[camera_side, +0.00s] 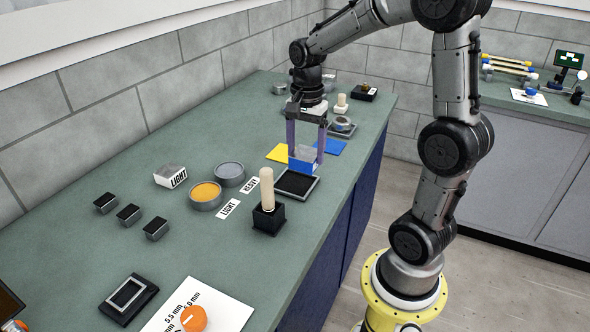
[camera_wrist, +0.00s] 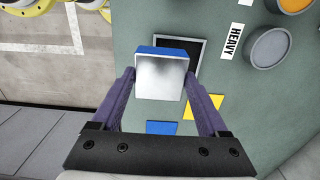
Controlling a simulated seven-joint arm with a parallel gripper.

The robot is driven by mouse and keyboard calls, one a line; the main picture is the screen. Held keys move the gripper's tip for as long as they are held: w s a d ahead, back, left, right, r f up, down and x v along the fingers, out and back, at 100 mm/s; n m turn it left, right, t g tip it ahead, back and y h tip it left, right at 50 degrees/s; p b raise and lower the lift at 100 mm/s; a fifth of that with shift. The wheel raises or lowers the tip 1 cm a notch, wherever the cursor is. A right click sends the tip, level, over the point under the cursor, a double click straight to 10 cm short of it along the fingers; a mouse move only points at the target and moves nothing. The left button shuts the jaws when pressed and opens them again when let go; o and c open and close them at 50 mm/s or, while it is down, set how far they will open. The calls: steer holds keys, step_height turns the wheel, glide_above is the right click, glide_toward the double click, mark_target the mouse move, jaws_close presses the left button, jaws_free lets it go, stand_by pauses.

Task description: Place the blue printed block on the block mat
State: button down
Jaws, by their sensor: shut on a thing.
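My gripper (camera_side: 305,155) is shut on the blue printed block (camera_side: 302,166), which has a blue side face and a plain grey top. The wrist view shows the block (camera_wrist: 162,76) between the two purple fingers, its blue face away from the palm. The block is held upright, close to a black pad with a grey rim (camera_side: 313,188), and partly covers it. The pad (camera_wrist: 204,46) lies just beyond the block in the wrist view. I cannot tell for certain which surface is the block mat, or how high the block is.
A blue square (camera_side: 332,146) and a yellow square (camera_side: 277,152) lie flat behind the block. A wooden peg in a black holder (camera_side: 268,215) stands in front of the pad. Orange (camera_side: 205,195) and grey (camera_side: 229,173) round dishes are to the left. The bench's right edge is close.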

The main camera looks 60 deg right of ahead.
steer(key=w+f, duration=0.1)
steer(key=w+d+f, duration=0.1)
steer(key=f, duration=0.1)
steer(key=w+f, duration=0.1)
steer(key=shift+d+f, duration=0.15)
steer(key=shift+d, duration=0.1)
steer(key=shift+w+d+f, duration=0.1)
steer(key=shift+w+f, duration=0.05)
steer(key=shift+f, duration=0.75)
steer(key=shift+w+f, duration=0.15)
steer(key=shift+f, duration=0.75)
steer(key=shift+f, duration=0.1)
jaws_free()
step_height(320, 180, up, 11)
steer(key=s+a+r+n+t, duration=0.3)
steer(key=s+a+n+t, duration=0.2)
steer(key=s+a+n, duration=1)
steer(key=n, duration=0.3)
steer(key=shift+s+t, duration=0.3)
steer(key=shift+s, duration=0.05)
